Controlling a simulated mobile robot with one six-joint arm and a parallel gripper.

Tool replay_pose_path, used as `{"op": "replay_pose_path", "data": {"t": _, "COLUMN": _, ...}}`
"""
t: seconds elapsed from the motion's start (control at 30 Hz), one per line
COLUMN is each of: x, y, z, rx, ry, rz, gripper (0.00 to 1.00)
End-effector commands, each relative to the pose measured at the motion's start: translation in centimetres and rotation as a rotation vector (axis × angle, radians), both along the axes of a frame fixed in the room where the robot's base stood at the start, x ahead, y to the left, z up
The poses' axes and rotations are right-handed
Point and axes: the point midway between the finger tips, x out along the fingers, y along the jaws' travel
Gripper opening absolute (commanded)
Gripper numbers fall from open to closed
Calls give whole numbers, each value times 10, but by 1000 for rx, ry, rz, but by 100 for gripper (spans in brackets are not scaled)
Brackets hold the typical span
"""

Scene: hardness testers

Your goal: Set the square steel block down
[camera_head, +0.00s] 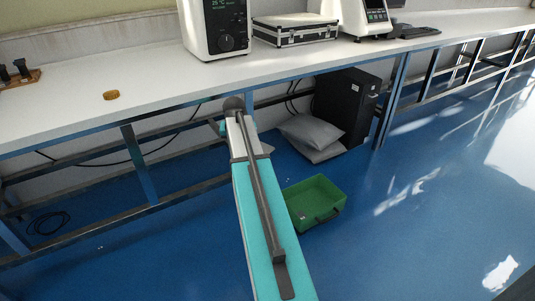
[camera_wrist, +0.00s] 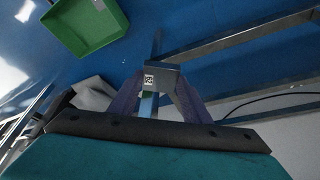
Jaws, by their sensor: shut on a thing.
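The square steel block (camera_wrist: 161,72) shows in the wrist view as a dark grey piece with a small black-and-white tag on its face. My gripper (camera_wrist: 156,84) is shut on it, with one purple-grey finger on each side. The block is held in the air over the blue floor and the bench frame. In the head view my arm reaches out towards the front edge of the bench, and the arm hides the block and fingers there.
The white bench (camera_head: 160,92) runs across the back, with a tester (camera_head: 217,27), a silver case (camera_head: 295,30) and a small amber disc (camera_head: 111,95) on it. A green crate (camera_head: 318,192) stands on the floor right of my arm. A black computer tower (camera_head: 345,105) stands under the bench.

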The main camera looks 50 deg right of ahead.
Motion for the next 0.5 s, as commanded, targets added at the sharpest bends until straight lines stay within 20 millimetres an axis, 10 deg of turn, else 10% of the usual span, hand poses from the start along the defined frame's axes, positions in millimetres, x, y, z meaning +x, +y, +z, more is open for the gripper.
{"op": "replay_pose_path", "data": {"t": 0.5, "x": 41, "y": 197, "z": 83, "rx": -1, "ry": -7, "rz": 360, "gripper": 10}}
